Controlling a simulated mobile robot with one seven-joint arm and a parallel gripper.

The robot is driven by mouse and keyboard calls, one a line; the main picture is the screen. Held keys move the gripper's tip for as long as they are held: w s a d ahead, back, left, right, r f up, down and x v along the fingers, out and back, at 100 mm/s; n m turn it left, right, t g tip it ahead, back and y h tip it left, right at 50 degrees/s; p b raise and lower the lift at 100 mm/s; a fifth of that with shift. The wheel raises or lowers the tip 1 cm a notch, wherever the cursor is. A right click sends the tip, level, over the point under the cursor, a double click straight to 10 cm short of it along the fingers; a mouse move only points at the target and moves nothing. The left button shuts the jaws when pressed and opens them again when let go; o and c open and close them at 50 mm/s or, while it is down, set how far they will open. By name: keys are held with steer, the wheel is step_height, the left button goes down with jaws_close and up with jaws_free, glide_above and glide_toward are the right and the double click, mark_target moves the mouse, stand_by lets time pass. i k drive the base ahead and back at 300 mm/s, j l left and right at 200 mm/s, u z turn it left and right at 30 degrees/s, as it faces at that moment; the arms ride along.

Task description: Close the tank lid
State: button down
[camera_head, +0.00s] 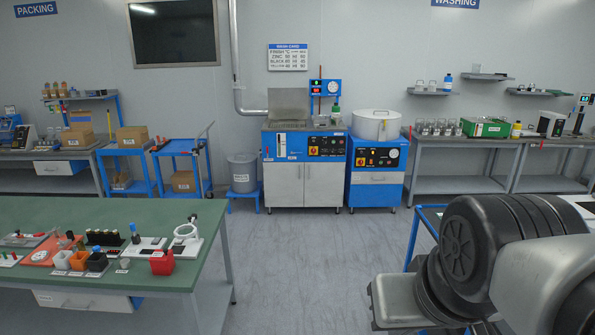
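A blue wash station (305,148) with white doors stands against the back wall, at the centre of the view. A grey metal panel that looks like the tank lid (288,103) stands upright at the back of the station's left top, so the tank appears open. The tank's inside is too small to make out. To its right, a round white drum (376,125) with a flat top sits on a second blue unit. My gripper is not in view; only dark and grey links of my arm show at the lower right, far from the station.
A green-topped table (120,218) with small parts and bins fills the left front. Grey floor (312,250) is clear from the front to the station. A grey bin (243,172) on a blue stand and a blue cart (182,150) stand left of it.

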mark_target(284, 103)
steer(key=i, duration=2.4)
steer(key=i+l, duration=0.1)
steer(key=i, duration=2.25)
steer(key=i+u, duration=0.3)
steer(key=i, duration=0.5)
steer(key=i+l+u, duration=0.1)
steer(key=i+u, duration=0.15)
steer(key=i, duration=0.5)
